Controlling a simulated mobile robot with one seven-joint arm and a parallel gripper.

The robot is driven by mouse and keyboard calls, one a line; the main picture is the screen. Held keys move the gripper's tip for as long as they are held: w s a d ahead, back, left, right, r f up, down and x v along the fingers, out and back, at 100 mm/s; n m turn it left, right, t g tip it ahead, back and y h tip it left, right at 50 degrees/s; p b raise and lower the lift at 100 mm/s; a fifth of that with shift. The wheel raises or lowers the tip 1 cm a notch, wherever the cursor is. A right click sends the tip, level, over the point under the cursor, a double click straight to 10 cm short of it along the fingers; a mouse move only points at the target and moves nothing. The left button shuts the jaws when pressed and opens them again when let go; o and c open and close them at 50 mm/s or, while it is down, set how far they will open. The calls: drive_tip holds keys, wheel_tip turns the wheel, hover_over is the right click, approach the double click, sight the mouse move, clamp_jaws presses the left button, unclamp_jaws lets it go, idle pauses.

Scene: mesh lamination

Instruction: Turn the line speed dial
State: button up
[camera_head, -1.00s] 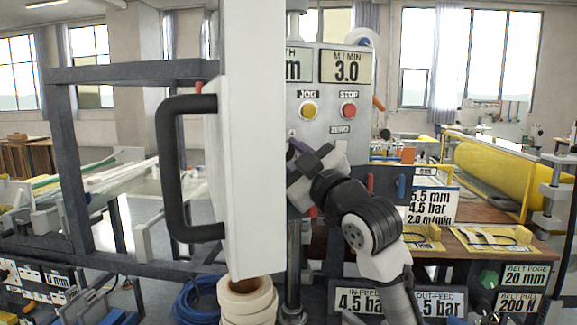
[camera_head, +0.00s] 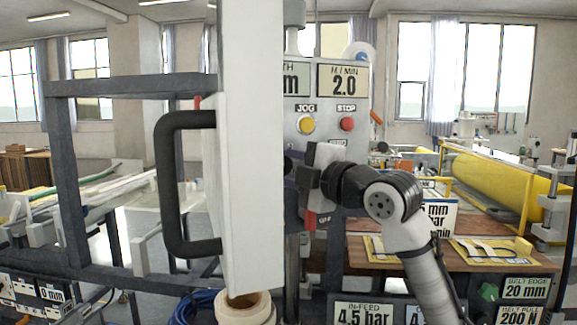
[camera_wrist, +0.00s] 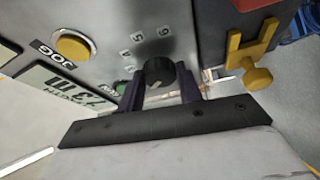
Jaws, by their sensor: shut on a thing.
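The line speed dial (camera_wrist: 158,72) is a small black round knob on the grey control panel (camera_wrist: 120,20), with printed numbers beside it. My gripper (camera_wrist: 160,88) is shut on the dial, one dark finger on each side of it. In the head view my gripper (camera_head: 296,168) is at the lower panel, and its body hides part of the dial area. The speed display (camera_head: 343,80) above, marked M/MIN, reads 2.0. The dial's pointer mark is too small to read.
A yellow JOG button (camera_head: 306,125) and a red STOP button (camera_head: 347,124) sit above my gripper. A yellow handle (camera_wrist: 255,52) sticks out close by in the wrist view. A white door with a black handle (camera_head: 170,185) stands just left.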

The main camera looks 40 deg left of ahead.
drive_tip(key=shift+n, duration=0.3)
idle(0.4)
drive_tip(key=o, duration=1)
drive_tip(key=shift+d, duration=0.1)
drive_tip(key=s+d+b, duration=0.1)
drive_tip(key=d+b, duration=0.3)
drive_tip(key=d, duration=0.9)
drive_tip(key=shift+s+d+f, duration=0.2)
drive_tip(key=shift+s+d, duration=0.05)
drive_tip(key=shift+d, duration=0.05)
